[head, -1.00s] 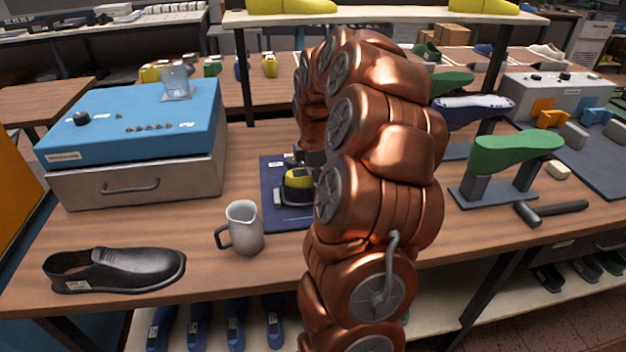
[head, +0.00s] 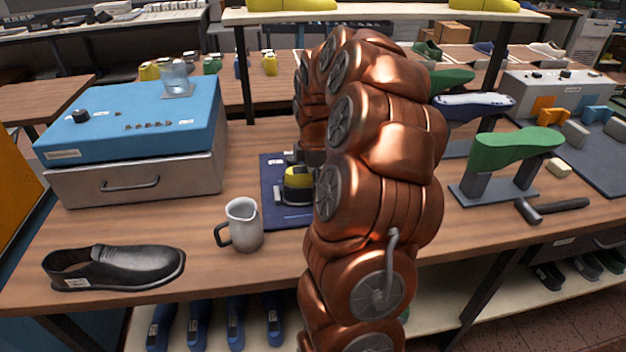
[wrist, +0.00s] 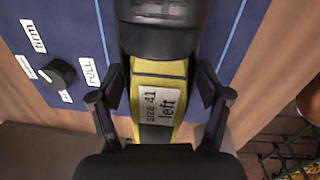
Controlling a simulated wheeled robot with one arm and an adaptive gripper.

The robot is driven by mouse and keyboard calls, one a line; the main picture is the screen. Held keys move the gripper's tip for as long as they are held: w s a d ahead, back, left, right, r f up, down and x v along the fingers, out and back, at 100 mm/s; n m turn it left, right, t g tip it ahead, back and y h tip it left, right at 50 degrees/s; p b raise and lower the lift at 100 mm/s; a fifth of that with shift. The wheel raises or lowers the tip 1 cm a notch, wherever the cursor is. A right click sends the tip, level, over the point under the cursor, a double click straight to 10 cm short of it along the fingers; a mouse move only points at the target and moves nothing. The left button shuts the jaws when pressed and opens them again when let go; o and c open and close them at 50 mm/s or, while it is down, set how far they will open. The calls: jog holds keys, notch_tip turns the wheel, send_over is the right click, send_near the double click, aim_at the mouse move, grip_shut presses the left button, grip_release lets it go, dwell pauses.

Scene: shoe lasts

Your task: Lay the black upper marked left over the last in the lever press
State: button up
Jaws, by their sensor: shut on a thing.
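The black upper (head: 115,267), shaped like a slip-on shoe, lies at the front left of the bench; its white tag is too small to read. A yellow last (head: 297,184) with dark parts is on the blue base (head: 284,218) in the middle, partly behind my arm. In the wrist view the last (wrist: 142,70) bears a label reading "size 41 left", and a black part (wrist: 160,40) covers its upper end in the picture. My gripper (wrist: 159,85) is shut on the yellow last, a finger on each side. The upper is well away from my gripper.
A grey mug (head: 243,226) stands between the upper and the blue base. A blue-topped drawer box (head: 140,122) is at the left. A green last (head: 515,150) on a stand and a hammer (head: 550,208) are at the right. A knob (wrist: 57,73) sits on the base.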

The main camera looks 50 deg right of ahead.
jog(key=o, duration=1.3)
jog(key=shift+r, duration=0.15)
jog(key=r, duration=1.1)
jog(key=shift+s+a, duration=0.2)
jog(key=shift+s, duration=0.1)
jog(key=shift+r, duration=0.35)
